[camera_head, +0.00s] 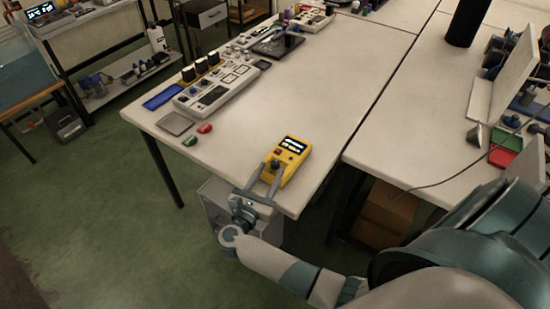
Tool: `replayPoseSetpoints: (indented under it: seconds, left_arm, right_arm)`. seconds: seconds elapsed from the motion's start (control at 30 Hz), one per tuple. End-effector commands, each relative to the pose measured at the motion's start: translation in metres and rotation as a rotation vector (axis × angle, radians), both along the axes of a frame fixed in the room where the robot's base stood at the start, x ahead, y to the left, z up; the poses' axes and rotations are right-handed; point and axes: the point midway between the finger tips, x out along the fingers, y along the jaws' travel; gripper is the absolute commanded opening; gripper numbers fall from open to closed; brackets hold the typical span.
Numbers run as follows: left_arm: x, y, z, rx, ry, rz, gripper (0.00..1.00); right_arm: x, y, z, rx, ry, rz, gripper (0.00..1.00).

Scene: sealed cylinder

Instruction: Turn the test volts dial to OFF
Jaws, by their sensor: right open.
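A yellow handheld tester (290,153) with a dark display and a red button lies near the front corner of the white table. It may carry the test volts dial, but its markings are too small to read. My right gripper (268,174) is at the table's front edge, with its two fingers apart and reaching toward the tester's left lower side. One fingertip is close to a dark knob on the tester; I cannot tell whether they touch. My left gripper is out of view.
A grey control panel (222,88), a blue tray (163,97), a grey square plate (175,124) and red and green pieces (204,128) lie at the table's left. The table (320,85) is clear behind the tester. A second table (410,120) stands at right.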

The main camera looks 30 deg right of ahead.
Motion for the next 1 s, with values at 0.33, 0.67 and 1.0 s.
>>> replayPoseSetpoints:
  seconds: [0.33,0.67,1.0]
  left_arm:
    - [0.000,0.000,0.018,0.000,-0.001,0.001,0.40]
    - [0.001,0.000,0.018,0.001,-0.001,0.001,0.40]
    - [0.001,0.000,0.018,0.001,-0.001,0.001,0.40]
  right_arm:
    - [0.025,-0.036,0.002,0.001,-0.001,0.002,0.40]
    - [0.027,-0.040,0.000,0.000,0.000,0.001,0.40]
    - [0.027,-0.040,0.000,0.001,0.000,0.001,0.00]
